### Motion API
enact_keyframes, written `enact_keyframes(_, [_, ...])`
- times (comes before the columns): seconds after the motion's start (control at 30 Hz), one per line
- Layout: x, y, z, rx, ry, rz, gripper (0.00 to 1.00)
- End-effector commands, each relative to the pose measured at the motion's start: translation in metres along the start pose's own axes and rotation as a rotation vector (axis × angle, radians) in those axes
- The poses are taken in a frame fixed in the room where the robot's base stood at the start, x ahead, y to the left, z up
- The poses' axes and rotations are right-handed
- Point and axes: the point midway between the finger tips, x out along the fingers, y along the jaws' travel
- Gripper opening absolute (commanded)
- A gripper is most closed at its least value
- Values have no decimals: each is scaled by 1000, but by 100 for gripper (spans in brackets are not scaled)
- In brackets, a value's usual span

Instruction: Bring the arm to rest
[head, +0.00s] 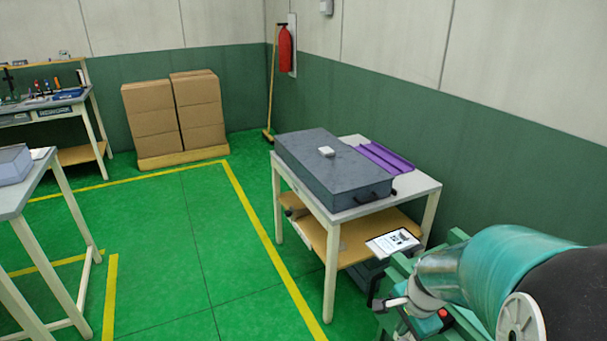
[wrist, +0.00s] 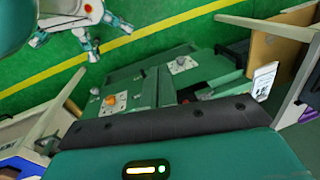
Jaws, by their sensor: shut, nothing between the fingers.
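My arm (head: 505,270), teal and black, reaches in from the lower right of the head view. I cannot make out my gripper's fingers in either view. In the wrist view, a teal housing (wrist: 165,155) with a black edge and a small lit panel fills the bottom. No trim clip can be made out.
A white table (head: 428,187) holds a dark grey case (head: 335,170) and a purple tray (head: 384,158). Boxes (head: 175,115) stand at the back. Green floor (head: 180,240) is open between the tables.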

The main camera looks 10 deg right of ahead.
Motion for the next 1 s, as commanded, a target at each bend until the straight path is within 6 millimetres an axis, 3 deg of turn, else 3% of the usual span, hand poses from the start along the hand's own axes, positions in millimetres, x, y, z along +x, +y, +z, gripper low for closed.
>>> enact_keyframes(0.1, [-37, -17, 36, -254, -14, -76, 0])
enact_keyframes(0.27, [-85, -25, 80, -597, 11, -152, 0])
enact_keyframes(0.4, [-125, -21, 115, -895, 74, -200, 0])
enact_keyframes(0.6, [-169, -4, 154, -1264, 204, -219, 0])
enact_keyframes(0.77, [-184, 6, 167, -1406, 268, -208, 0])
enact_keyframes(1.0, [-185, 8, 168, -1425, 276, -205, 0])
